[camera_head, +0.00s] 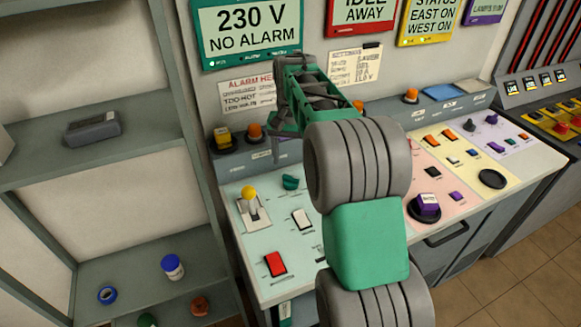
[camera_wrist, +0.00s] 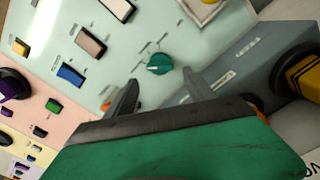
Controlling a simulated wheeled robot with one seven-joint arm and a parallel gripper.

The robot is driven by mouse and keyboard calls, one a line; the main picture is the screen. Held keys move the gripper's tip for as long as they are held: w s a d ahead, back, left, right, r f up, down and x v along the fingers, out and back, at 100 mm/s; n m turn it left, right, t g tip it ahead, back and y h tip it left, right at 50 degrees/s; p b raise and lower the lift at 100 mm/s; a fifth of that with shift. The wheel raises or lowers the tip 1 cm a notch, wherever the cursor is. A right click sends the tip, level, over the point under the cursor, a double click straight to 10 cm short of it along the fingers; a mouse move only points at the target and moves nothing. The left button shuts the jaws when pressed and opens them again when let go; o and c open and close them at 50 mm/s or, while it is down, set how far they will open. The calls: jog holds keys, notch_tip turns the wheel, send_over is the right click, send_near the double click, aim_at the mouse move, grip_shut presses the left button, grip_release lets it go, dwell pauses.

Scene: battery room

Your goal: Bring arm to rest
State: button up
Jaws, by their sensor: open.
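My arm (camera_head: 365,245) is green and grey and stretches forward over the slanted control console (camera_head: 335,262). My gripper (camera_head: 283,135) is above the console's back part, below the wall signs, and largely hidden by its own green body. In the wrist view my gripper (camera_wrist: 158,88) shows two dark fingers spread apart with nothing between them. A green knob (camera_wrist: 159,64) on the pale green panel shows just beyond the fingertips. The knob also shows in the head view (camera_head: 290,182), below my gripper, and I see a gap between them.
A grey shelf (camera_head: 100,150) is at the left. Tiled floor (camera_head: 470,295) is clear at the lower right.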

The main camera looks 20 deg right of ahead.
dwell(0.3)
jog(key=shift+s+a+r, duration=0.2)
jog(key=shift+a, duration=0.05)
jog(key=s+a+n+t, duration=0.1)
jog(key=s+a+n, duration=0.1)
jog(key=s, duration=0.5)
jog(key=s+a+f+n+t, duration=0.1)
jog(key=s+a+n, duration=0.1)
jog(key=s+a, duration=0.3)
jog(key=s+a+f+n+t, duration=0.1)
jog(key=s+a, duration=0.3)
jog(key=s, duration=0.4)
jog(key=shift+s+a+f+n, duration=0.1)
jog(key=shift+s+n, duration=0.2)
jog(key=shift+n, duration=0.5)
jog(key=shift+s+a+f, duration=0.15)
jog(key=shift+s+f, duration=0.1)
jog(key=shift+f, duration=0.05)
